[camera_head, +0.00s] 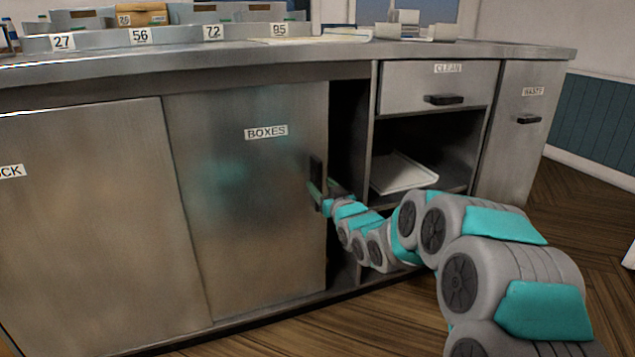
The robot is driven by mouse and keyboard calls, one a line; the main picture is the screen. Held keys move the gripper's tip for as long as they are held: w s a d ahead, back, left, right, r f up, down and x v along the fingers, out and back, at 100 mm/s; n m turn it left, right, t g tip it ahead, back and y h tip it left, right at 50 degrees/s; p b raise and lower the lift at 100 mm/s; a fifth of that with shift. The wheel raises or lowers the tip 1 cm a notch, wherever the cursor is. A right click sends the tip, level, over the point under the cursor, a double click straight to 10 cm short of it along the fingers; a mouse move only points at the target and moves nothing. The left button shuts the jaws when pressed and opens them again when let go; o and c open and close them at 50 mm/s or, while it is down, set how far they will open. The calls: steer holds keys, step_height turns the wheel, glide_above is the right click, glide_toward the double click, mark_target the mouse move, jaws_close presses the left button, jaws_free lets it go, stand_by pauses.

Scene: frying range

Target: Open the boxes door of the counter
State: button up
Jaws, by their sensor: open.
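The boxes door (245,200) is a grey metal sliding panel with a "BOXES" label on the front of the counter (250,75). A dark gap shows between its right edge and the open shelf bay. Its dark upright handle (316,170) sits near that right edge. My gripper (318,193) is at the lower part of the handle, with its open fingers close to it. I cannot tell whether the fingers touch the handle. My arm comes in from the lower right and hides part of the counter's lower front.
Left of the door is another panel (95,220) with a label ending in "CK". To the right are a "CLEAN" drawer (440,87), an open shelf with a white tray (402,173), and a "WASTE" door (520,130). Numbered bins stand on top. Wooden floor lies at right.

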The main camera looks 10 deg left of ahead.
mark_target(320, 183)
steer(key=shift+x, duration=1.7)
jaws_close()
